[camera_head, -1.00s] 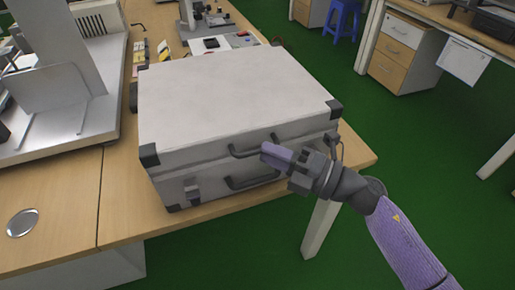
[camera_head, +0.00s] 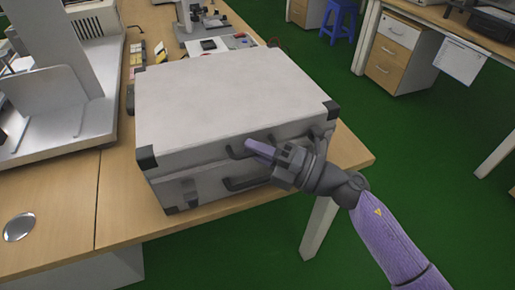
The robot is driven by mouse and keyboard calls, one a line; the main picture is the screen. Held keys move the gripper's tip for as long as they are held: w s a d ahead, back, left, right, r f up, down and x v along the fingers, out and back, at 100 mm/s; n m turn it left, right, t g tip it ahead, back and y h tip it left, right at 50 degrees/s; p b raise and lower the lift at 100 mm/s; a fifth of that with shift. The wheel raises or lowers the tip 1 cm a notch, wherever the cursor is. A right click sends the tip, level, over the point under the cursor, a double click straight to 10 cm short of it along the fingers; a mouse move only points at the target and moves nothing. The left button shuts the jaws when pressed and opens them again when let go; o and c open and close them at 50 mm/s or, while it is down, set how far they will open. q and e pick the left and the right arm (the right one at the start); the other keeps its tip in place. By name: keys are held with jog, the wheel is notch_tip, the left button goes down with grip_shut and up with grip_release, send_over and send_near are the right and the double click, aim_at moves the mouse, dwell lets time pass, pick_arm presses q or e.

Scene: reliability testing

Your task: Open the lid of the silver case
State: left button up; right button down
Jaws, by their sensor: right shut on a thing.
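The silver case (camera_head: 230,95) lies flat on the wooden table, with black corner caps. Its lid looks down, or so little raised that I cannot tell. An upper dark handle (camera_head: 236,153) is on the lid's front, and a lower dark handle (camera_head: 243,184) is on the body below it. My right gripper (camera_head: 260,149) reaches in from the lower right and is shut on the upper handle; its fingers hide part of that handle. My left gripper is not in view.
A grey machine (camera_head: 60,110) stands close left of the case. A small round metal dish (camera_head: 19,227) lies on the table (camera_head: 120,200) at front left. Tools and a device (camera_head: 205,25) are behind the case.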

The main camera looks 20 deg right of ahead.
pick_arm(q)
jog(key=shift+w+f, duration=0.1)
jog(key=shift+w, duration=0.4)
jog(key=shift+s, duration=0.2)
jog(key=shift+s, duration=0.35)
